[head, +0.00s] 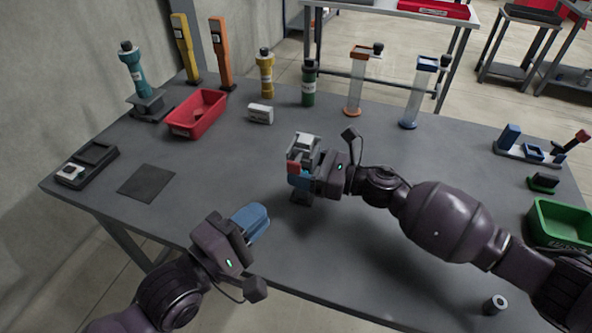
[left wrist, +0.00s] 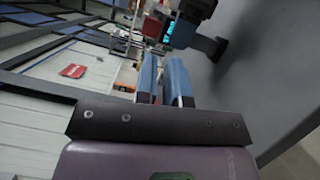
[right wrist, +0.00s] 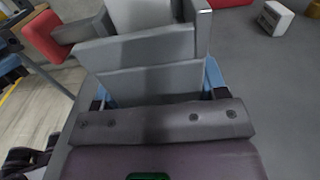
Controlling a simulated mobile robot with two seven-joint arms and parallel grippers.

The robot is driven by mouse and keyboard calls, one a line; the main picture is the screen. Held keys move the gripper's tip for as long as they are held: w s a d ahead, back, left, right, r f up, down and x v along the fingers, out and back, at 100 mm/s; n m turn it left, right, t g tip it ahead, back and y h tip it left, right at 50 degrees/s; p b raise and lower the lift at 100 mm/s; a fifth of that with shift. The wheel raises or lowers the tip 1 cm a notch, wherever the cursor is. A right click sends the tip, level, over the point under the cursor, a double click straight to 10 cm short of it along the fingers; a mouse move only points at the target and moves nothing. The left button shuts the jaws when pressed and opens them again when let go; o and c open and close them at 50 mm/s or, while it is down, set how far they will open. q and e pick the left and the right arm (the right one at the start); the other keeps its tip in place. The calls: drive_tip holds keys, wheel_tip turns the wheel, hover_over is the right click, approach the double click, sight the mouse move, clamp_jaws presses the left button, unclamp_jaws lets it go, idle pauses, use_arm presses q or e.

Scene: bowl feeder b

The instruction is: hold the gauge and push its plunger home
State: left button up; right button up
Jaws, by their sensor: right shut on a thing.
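The gauge (head: 304,141) is a pale grey body in my right gripper, near the middle of the table in the head view. Its grey side (right wrist: 145,45) fills the top of the right wrist view. A red end piece (right wrist: 43,36), seemingly the plunger, sticks out to the left there on a grey arm. The left wrist view shows the gauge's lit cyan display (left wrist: 168,28). My right gripper (head: 298,180) is shut around the gauge. My left gripper (head: 254,219) has its blue fingers close together, empty, apart from the gauge, towards the table's front edge.
A red bin (head: 197,112) and a small white block (head: 260,114) stand behind. Several bottles and two clear tubes line the back edge. A dark mat (head: 147,182) lies left. A green bin (head: 560,222) and small grey cylinder (head: 495,304) are at right.

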use_arm(q)
drive_tip(key=s+d+m, duration=0.2)
drive_tip(key=shift+f+m, duration=0.2)
drive_tip(key=shift+m, duration=0.1)
clamp_jaws()
drive_tip(key=s+n+t+y, duration=0.1)
drive_tip(key=n+y, duration=0.1)
drive_tip(key=n, duration=0.5)
drive_tip(key=s+r+n+t+y, duration=0.1)
drive_tip(key=n+y, duration=0.1)
drive_tip(key=n, duration=0.6)
drive_tip(key=s+a+n+y, duration=0.1)
drive_tip(key=n+y, duration=0.1)
drive_tip(key=n, duration=0.6)
drive_tip(key=shift+s+a+r+t, duration=0.1)
drive_tip(key=shift+s+r+t, duration=0.2)
drive_tip(key=shift+r+t, duration=0.1)
